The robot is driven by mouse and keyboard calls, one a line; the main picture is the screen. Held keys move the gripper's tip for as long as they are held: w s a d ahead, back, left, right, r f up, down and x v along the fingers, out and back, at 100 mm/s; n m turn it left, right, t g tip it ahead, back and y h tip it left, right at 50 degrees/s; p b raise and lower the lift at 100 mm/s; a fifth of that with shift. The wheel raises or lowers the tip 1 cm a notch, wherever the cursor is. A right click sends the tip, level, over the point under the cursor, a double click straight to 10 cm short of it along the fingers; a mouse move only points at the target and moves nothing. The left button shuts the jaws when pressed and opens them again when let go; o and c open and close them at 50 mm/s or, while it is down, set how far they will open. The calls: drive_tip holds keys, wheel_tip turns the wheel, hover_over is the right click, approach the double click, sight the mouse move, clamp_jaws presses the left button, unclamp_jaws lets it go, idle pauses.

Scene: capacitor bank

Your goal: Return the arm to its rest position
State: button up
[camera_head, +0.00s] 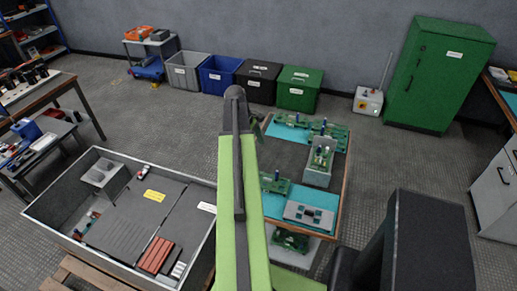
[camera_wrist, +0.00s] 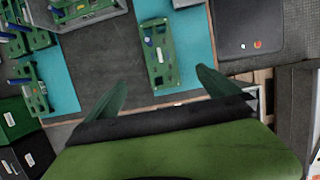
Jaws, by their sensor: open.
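My arm (camera_head: 238,190) is green with a dark bar along it. It reaches forward from the bottom of the head view, over the left edge of the work table. My gripper (camera_wrist: 161,80) is open in the wrist view, its two dark green fingers spread wide with nothing between them. A green circuit board (camera_wrist: 160,55) with a blue cylinder lies on the table just beyond the fingertips. In the head view the gripper is mostly hidden behind the arm.
The work table (camera_head: 287,150) carries teal mats, more boards and a grey tray (camera_head: 317,177). A large grey bin (camera_head: 130,268) stands at the left. Crates, including a blue one (camera_head: 219,75), line the wall. A green cabinet (camera_head: 438,75) stands at the back right. Floor between is clear.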

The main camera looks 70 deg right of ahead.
drive_tip(key=w+a+n+t+h, duration=0.1)
drive_tip(key=w+a+n, duration=0.6)
drive_tip(key=w+a, duration=1.9)
drive_tip(key=w+a+m+t, duration=0.1)
drive_tip(key=a+m, duration=0.2)
drive_tip(key=a, duration=1.2)
drive_tip(key=w+a+f+m+t+y, duration=0.1)
drive_tip(key=a+m, duration=0.3)
drive_tip(key=a, duration=1.2)
drive_tip(key=shift+w+a+m, duration=0.2)
drive_tip(key=shift+w+m, duration=0.1)
drive_tip(key=shift+w, duration=0.45)
